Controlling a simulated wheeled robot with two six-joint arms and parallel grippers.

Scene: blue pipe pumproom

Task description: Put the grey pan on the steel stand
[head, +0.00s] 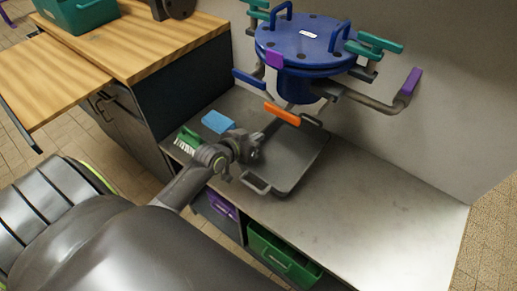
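The grey pan (296,160) is a flat, dark, square-cornered pan with a loop handle at its near-left end and another at its far end. It lies on a grey metal-topped bench (370,215). My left gripper (252,155) is over the pan's left edge, close to the near handle. Its fingers are small and dark here, so I cannot tell whether they are open or touch the pan. My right gripper is not in view. I cannot pick out a steel stand separate from the grey bench top.
A blue sponge-like block (218,122) and a green brush (189,139) lie left of the pan. A blue round hatch (303,42) with teal, purple and orange (282,113) handles overhangs the back. A wooden counter (135,40) stands left. The bench's right part is clear.

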